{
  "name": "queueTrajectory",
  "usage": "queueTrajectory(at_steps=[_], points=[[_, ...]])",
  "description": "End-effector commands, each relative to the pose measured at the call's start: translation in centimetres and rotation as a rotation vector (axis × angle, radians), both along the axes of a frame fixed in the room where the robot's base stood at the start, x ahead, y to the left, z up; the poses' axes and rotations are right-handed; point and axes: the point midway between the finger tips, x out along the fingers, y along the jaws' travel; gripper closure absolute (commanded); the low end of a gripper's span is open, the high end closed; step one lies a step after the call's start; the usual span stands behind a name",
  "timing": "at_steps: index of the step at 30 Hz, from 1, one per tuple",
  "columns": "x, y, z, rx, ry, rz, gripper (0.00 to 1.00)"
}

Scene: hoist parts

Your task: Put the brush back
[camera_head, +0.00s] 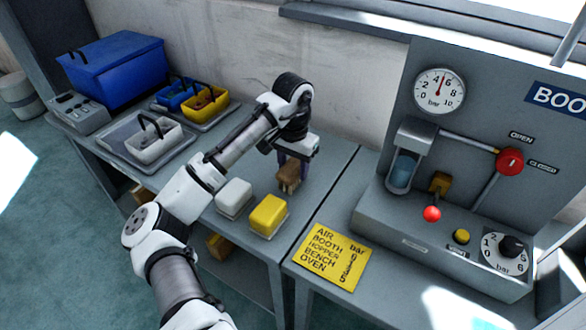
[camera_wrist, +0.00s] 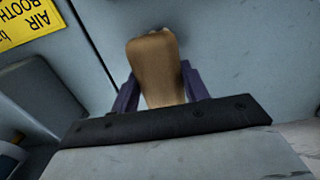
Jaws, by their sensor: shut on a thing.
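The brush (camera_head: 288,179) is a small brown thing at the end of my arm, over the grey bench. In the wrist view the brush (camera_wrist: 156,68) shows as a tan, rounded block between two purple fingers. My gripper (camera_head: 293,160) points down and is shut on the brush. In the wrist view my gripper (camera_wrist: 160,90) covers the brush's lower end. I cannot tell whether the brush touches the bench top.
A white block (camera_head: 234,197) and a yellow block (camera_head: 268,215) stand in front of the brush. Small baskets in trays (camera_head: 153,137) and a blue box (camera_head: 112,68) are at left. A gauge panel (camera_head: 440,92) and yellow sign (camera_head: 331,256) are at right. Bench behind the brush is clear.

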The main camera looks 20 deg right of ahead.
Motion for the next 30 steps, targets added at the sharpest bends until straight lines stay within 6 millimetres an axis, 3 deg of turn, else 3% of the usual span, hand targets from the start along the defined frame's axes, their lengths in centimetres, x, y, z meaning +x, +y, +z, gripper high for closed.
queueTrajectory(at_steps=[3,13,14,18,30], points=[[0.0,0.0,-1.2,0.0,0.0,-0.001,0.76],[0.0,0.0,-1.6,-0.001,0.001,-0.001,0.76],[0.0,0.0,-1.7,-0.001,0.001,-0.001,0.54],[0.0,0.0,-1.6,0.0,0.0,-0.001,0.35],[0.0,0.0,-1.0,0.0,-0.001,-0.001,0.33]])
